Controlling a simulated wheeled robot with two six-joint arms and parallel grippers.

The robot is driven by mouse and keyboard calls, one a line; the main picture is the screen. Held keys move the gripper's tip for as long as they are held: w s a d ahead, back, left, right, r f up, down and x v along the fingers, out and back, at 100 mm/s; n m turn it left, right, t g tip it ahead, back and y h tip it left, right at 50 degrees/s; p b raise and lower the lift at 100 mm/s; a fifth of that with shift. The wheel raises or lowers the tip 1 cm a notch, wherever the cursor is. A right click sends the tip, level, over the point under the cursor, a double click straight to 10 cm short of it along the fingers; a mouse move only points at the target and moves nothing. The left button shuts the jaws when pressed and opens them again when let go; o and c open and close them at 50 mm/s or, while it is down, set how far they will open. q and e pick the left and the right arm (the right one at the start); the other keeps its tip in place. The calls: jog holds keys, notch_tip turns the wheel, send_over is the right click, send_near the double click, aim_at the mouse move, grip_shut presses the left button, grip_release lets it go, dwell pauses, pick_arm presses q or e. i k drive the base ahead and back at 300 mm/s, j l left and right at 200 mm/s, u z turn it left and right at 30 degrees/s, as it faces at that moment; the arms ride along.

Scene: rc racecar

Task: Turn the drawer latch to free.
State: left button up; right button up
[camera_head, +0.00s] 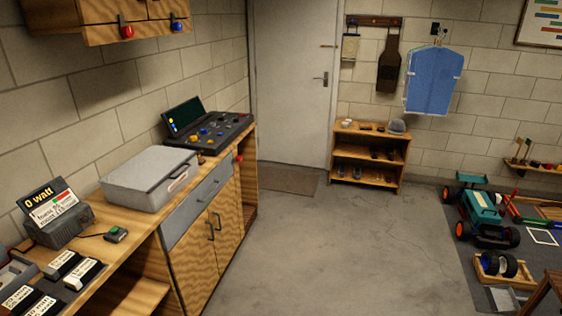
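A grey drawer front (190,218) sits under the wooden counter top on the left, above the wooden cupboard doors (226,226). The drawer looks closed. Small dark fittings show on its face, but they are too small to tell which is the latch or how it is turned. Neither of my grippers is in view.
On the counter (135,240) stand a grey case (150,178), a control panel (210,132), a watt display (55,215) and several labelled blocks. A wall cabinet (105,33) hangs above. The concrete floor (320,245) is clear before the counter; a toy car (483,215) is at right.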

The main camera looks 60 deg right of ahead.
aim_at(238, 158)
jog(key=z, duration=1.8)
jog(key=i+l+z, duration=0.15)
jog(key=i, duration=0.6)
jog(key=i+z, duration=0.15)
jog(key=i, duration=0.65)
jog(key=i+j+z, duration=0.2)
jog(key=i, duration=0.55)
jog(key=i+j+z, duration=0.15)
jog(key=i, duration=0.65)
